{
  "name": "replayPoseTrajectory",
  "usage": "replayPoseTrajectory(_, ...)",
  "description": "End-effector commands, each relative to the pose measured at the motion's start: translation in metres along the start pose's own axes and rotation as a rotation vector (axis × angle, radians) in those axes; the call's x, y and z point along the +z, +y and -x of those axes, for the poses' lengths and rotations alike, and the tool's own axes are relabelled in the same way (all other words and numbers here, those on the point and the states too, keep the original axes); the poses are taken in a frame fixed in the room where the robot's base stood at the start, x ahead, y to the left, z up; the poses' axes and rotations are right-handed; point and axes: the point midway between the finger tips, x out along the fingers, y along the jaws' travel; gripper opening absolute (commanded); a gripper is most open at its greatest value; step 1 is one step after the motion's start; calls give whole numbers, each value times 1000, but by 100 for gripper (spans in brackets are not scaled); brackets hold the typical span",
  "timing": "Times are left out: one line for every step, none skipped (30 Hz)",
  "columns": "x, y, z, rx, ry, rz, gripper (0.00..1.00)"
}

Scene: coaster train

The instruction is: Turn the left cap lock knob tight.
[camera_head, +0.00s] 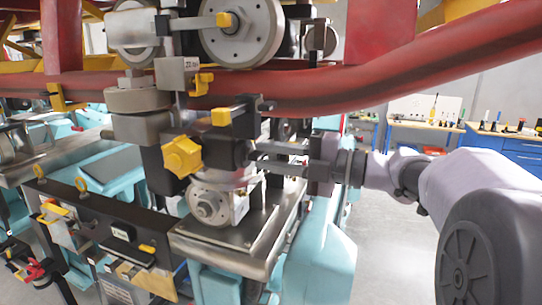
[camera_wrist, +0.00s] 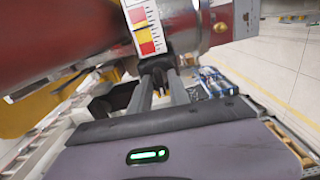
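A yellow lobed knob (camera_head: 183,156) sits on the near left face of a dark block (camera_head: 226,152) under the red rail. I cannot tell whether this is the left cap lock knob. My gripper (camera_head: 255,157) reaches in from the right, against or close to the other side of that block. Its two fingers are apart, with a gap between them. In the wrist view the fingers (camera_wrist: 160,72) run up to a dark part below a metal cylinder. Their tips are hidden, so I cannot tell whether they grip it.
The red rail (camera_head: 400,75) runs just above my gripper. A grey wheel (camera_head: 208,205) sits below the block and a large wheel (camera_head: 243,30) above it. A yellow-tipped lever (camera_head: 222,117) stands close above the fingers. Open floor (camera_head: 385,245) lies to the right.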

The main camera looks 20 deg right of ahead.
Motion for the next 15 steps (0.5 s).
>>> replayPoseTrajectory(0,0,0,0,0,0,33)
replayPoseTrajectory(0,0,0,0,0,0,33)
replayPoseTrajectory(0,0,0,1,-1,1,33)
replayPoseTrajectory(0,0,0,1,-1,1,33)
replayPoseTrajectory(0,0,0,1,-1,1,33)
replayPoseTrajectory(0,1,0,1,-1,1,33)
replayPoseTrajectory(0,1,0,1,-1,1,33)
replayPoseTrajectory(0,1,0,1,-1,1,33)
replayPoseTrajectory(0,1,0,1,-1,1,33)
replayPoseTrajectory(0,1,0,1,-1,1,33)
replayPoseTrajectory(0,1,0,1,-1,1,33)
replayPoseTrajectory(0,1,0,1,-1,1,33)
replayPoseTrajectory(0,1,0,1,-1,1,33)
replayPoseTrajectory(0,1,1,2,-2,1,33)
replayPoseTrajectory(1,1,3,2,-2,1,33)
